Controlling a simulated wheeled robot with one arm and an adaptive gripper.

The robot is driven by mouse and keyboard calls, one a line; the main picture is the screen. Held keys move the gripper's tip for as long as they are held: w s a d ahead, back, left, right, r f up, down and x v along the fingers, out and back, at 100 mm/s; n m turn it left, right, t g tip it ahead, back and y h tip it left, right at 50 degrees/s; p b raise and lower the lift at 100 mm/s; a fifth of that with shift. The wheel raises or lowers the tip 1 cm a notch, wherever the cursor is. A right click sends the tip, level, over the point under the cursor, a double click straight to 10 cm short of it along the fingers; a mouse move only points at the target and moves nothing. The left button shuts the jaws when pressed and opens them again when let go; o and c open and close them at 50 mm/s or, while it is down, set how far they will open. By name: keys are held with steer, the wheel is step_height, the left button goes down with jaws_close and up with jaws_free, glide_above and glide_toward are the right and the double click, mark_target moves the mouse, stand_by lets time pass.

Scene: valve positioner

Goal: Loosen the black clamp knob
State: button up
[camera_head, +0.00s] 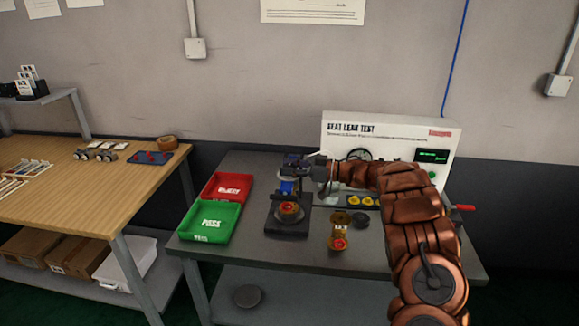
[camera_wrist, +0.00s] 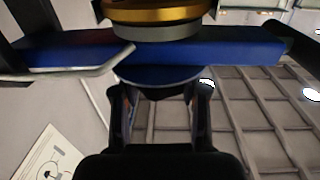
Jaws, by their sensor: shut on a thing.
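The fixture (camera_head: 290,226) stands on the grey bench with a blue part (camera_head: 287,187) and a gold-and-red part (camera_head: 290,212) on it. My gripper (camera_head: 306,167) reaches in from the right at the top of the fixture, small and partly hidden there. In the wrist view, my gripper's two fingers (camera_wrist: 163,98) close on a dark piece, the black clamp knob (camera_wrist: 158,92), right below a blue disc (camera_wrist: 160,75). A blue bar (camera_wrist: 225,53) and a gold ring (camera_wrist: 155,12) sit beyond it. The knob is mostly hidden by the fingers and cannot be made out in the head view.
A red tray (camera_head: 226,187) and a green tray (camera_head: 210,222) lie left of the fixture. A brass valve (camera_head: 339,233) and a dark disc (camera_head: 361,220) stand to its right. The white seat leak test panel (camera_head: 385,133) is behind. A wooden table (camera_head: 90,205) is at left.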

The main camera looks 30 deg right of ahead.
mark_target(289, 166)
steer(key=shift+f+n+g+y, duration=0.1)
steer(key=shift+n+g+y, duration=0.9)
steer(key=shift+g, duration=0.3)
steer(key=shift+a+n+g+y, duration=0.1)
steer(key=shift+n+g+y, duration=0.6)
steer(key=shift+n+g, duration=0.45)
steer(key=o, duration=1.2)
steer(key=shift+c, duration=0.2)
step_height(289, 166, up, 10)
steer(key=shift+r, duration=0.1)
